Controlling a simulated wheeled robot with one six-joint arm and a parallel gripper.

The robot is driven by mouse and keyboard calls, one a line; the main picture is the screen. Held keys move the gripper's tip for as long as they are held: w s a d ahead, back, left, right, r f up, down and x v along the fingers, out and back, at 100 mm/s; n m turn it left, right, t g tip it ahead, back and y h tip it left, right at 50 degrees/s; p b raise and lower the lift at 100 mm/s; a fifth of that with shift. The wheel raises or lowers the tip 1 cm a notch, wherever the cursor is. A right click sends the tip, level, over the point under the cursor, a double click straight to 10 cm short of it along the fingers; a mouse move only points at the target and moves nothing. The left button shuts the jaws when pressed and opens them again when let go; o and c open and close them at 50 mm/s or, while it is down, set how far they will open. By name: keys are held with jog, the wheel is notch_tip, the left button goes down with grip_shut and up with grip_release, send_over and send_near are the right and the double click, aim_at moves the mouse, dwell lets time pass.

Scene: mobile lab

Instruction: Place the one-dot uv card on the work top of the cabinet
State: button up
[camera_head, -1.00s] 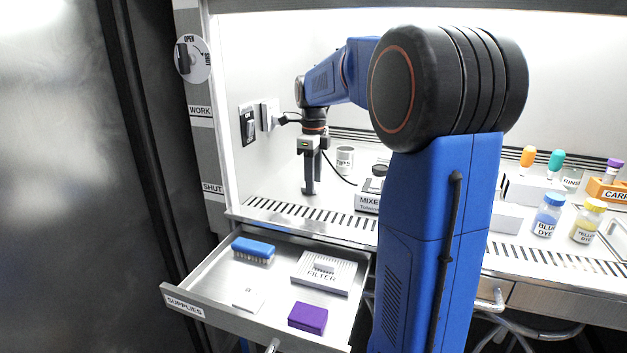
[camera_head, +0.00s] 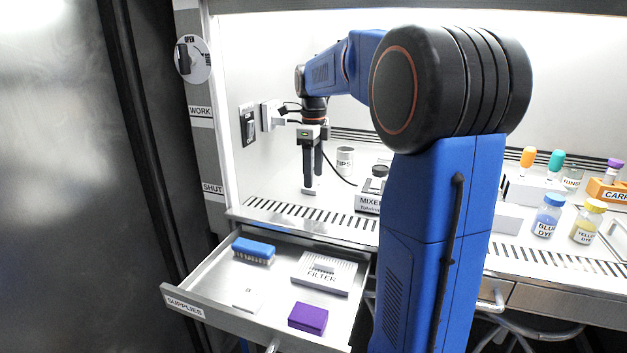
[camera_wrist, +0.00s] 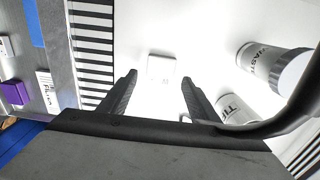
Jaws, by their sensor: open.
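A small white card (camera_wrist: 161,68) lies flat on the pale work top (camera_wrist: 205,30) of the cabinet; any dots on it are too faint to read. In the head view the card (camera_head: 312,191) shows just below my gripper (camera_head: 313,181). In the wrist view my gripper (camera_wrist: 160,80) is open, its two fingers apart and empty, with the card ahead between the fingertip lines. Another white card (camera_head: 247,300) with a small dark mark lies in the open supplies drawer (camera_head: 222,311); its dots cannot be counted.
The drawer also holds a blue brush (camera_head: 254,250), a filter (camera_head: 324,272) and a purple box (camera_head: 308,317). A tips cup (camera_head: 345,160) and a mixer (camera_head: 369,198) stand right of my gripper. A waste container (camera_wrist: 270,62) shows in the wrist view. A slotted grille (camera_wrist: 92,45) edges the work top.

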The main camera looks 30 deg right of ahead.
jog(key=shift+r, duration=2.4)
